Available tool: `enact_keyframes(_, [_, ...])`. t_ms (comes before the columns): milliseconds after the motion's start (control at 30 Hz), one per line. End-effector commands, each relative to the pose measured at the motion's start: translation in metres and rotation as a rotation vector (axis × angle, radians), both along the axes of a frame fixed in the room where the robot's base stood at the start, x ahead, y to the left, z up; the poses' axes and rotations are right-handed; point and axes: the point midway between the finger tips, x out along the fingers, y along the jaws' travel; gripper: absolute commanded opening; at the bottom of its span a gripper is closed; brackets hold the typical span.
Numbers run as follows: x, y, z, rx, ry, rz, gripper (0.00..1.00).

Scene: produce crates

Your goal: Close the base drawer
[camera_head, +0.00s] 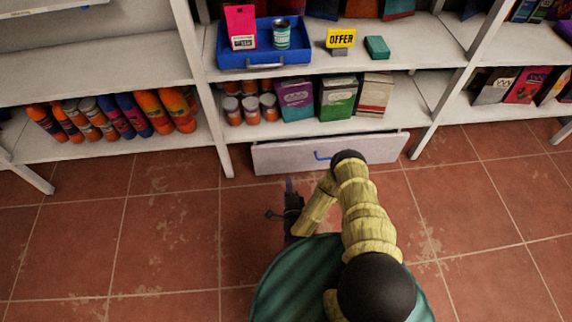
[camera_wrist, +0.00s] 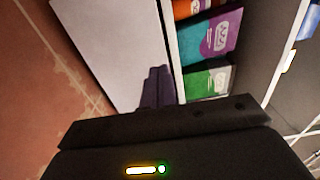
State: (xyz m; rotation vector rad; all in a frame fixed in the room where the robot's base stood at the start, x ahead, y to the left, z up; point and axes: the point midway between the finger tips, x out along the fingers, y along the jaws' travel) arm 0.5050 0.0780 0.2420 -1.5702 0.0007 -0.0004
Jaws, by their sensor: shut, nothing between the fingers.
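The base drawer (camera_head: 285,158) is a white panel with a blue handle (camera_head: 321,155), low under the middle shelf unit. Its front appears to stand a little forward of the shelf, with a dark gap along its top edge. My gripper (camera_head: 289,185) is shut and empty, low over the floor in front of the drawer's left part, left of the handle. In the wrist view the closed fingers (camera_wrist: 157,88) overlap the white drawer front (camera_wrist: 110,45); I cannot tell whether they touch it. My arm hides part of the drawer's right side.
The lower shelf above the drawer holds jars (camera_head: 250,108) and coloured boxes (camera_head: 338,97). A blue tray (camera_head: 262,58) stands on the shelf above. White shelf legs (camera_head: 225,160) flank the drawer. The tiled floor (camera_head: 150,220) is clear to the left and right.

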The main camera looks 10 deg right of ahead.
Motion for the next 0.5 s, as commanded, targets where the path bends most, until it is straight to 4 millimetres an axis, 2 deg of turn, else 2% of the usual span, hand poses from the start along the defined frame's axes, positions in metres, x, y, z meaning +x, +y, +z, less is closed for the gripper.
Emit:
enact_keyframes(167, [0.02,0.0,-0.003,-0.002,-0.005,0.002,0.0])
enact_keyframes(500, [0.079,0.0,-0.003,-0.001,-0.005,0.0,0.0])
